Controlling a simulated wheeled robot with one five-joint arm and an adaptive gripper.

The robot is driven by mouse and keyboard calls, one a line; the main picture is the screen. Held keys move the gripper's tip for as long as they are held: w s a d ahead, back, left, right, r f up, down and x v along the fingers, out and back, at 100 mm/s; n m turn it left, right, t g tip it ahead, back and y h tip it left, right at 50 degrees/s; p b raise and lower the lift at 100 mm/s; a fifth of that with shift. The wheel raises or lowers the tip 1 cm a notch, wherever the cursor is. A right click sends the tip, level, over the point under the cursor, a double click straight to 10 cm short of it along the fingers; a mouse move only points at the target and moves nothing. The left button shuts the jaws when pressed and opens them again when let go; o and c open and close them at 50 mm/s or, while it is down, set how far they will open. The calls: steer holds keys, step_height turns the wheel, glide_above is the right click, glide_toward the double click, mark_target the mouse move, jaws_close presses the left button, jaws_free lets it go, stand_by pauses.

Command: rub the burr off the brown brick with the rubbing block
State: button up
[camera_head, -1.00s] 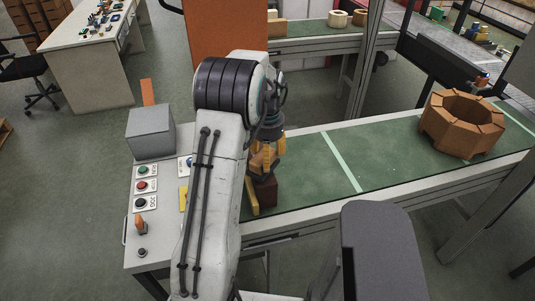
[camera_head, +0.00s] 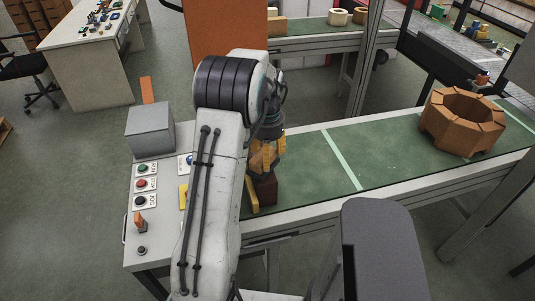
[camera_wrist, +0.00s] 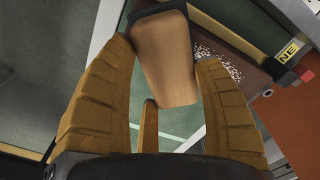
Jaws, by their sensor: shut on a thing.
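My gripper (camera_head: 266,152) is shut on the rubbing block, a tan block with a dark end (camera_wrist: 166,58), which sits between the yellow-orange fingers in the wrist view. The brown brick (camera_head: 266,191) is on the near left end of the green conveyor, below my gripper. In the wrist view the dark brown brick (camera_wrist: 252,84) shows beyond the block, with pale specks on its face beside the block. The block overlaps the brick there; I cannot tell whether they touch. My gripper and arm hide part of the brick in the head view.
A yellow bar (camera_head: 252,198) stands close beside the brick. The control panel with buttons (camera_head: 143,184) and a grey box (camera_head: 150,132) are to the left. An octagonal ring of orange bricks (camera_head: 462,124) stands at the belt's right end. The belt between is clear.

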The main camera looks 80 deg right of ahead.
steer(key=shift+f+b, duration=0.5)
steer(key=shift+f, duration=0.2)
steer(key=shift+d+r, duration=0.1)
steer(key=shift+w+d+r+p, duration=0.1)
steer(key=shift+w+d+p, duration=0.25)
steer(key=shift+d+p, duration=0.5)
steer(key=shift+w+d+p, duration=0.4)
steer(key=shift+d+p, duration=0.3)
steer(key=shift+d, duration=0.2)
steer(key=shift+w+d+p, duration=0.35)
steer(key=shift+d+p, duration=0.4)
steer(key=shift+d, duration=0.15)
steer(key=shift+w+d+p, duration=0.4)
steer(key=shift+d+p, duration=0.3)
steer(key=shift+d, duration=0.2)
steer(key=shift+w+d+f+p, duration=0.15)
steer(key=shift+d+p, duration=0.05)
steer(key=shift+d, duration=0.2)
steer(key=shift+w+d+f+p, duration=0.15)
steer(key=shift+d+p, duration=0.05)
steer(key=shift+d, duration=0.15)
steer(key=shift+w+d, duration=0.3)
steer(key=shift+d, duration=0.35)
steer(key=shift+w+d, duration=0.25)
steer(key=shift+d, duration=0.4)
